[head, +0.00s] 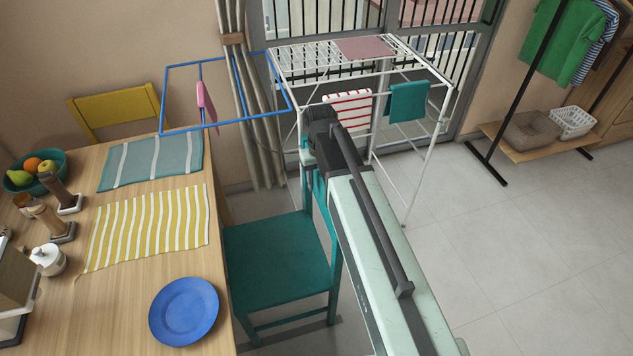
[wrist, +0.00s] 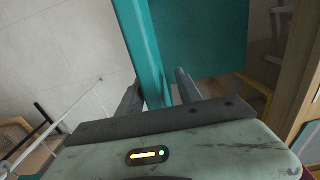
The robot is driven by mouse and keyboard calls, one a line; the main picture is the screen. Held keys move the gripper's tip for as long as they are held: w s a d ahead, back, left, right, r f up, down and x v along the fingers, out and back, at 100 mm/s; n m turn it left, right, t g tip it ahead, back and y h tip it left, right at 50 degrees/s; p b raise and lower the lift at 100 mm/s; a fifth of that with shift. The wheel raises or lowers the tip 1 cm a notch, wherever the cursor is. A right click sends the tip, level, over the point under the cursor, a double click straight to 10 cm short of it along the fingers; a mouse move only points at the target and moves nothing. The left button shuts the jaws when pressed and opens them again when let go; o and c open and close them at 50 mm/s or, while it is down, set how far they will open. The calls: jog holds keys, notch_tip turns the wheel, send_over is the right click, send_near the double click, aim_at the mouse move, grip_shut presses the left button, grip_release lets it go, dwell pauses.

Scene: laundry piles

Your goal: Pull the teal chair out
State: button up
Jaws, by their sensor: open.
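The teal chair (head: 280,262) stands at the right side of the wooden table, its seat beside the table edge. My arm hides part of its backrest in the head view. In the wrist view a teal upright of the chair (wrist: 143,48) runs between the two fingers of my gripper (wrist: 158,82), with the teal seat behind to the right. The fingers are apart, one on each side of the upright. Whether either finger touches it I cannot tell. In the head view the fingertips are not clear.
The wooden table (head: 130,290) holds a blue plate (head: 184,311), striped cloths and a fruit bowl (head: 36,171). A white drying rack (head: 437,120) with cloths stands close behind the chair. A yellow chair (head: 118,111) is at the table's far side. Open tiled floor (head: 530,240) lies to the right.

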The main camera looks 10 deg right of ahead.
notch_tip(320, 180, up, 8)
jog(key=p, duration=0.7)
jog(key=shift+f, duration=0.25)
jog(key=shift+d+r, duration=0.1)
jog(key=shift+r, duration=0.05)
jog(key=s+d+r+m+p, duration=0.1)
jog(key=s+d+r+p, duration=0.4)
jog(key=s+r+p, duration=0.5)
notch_tip(320, 180, up, 2)
jog(key=p, duration=0.2)
jog(key=shift+s+d+r+m+p, duration=0.2)
jog(key=shift+s+r+m+p, duration=0.05)
jog(key=shift+m+p, duration=0.15)
notch_tip(320, 180, down, 6)
jog(key=b, duration=0.5)
jog(key=shift+a+r+b, duration=0.1)
jog(key=shift+b, duration=0.25)
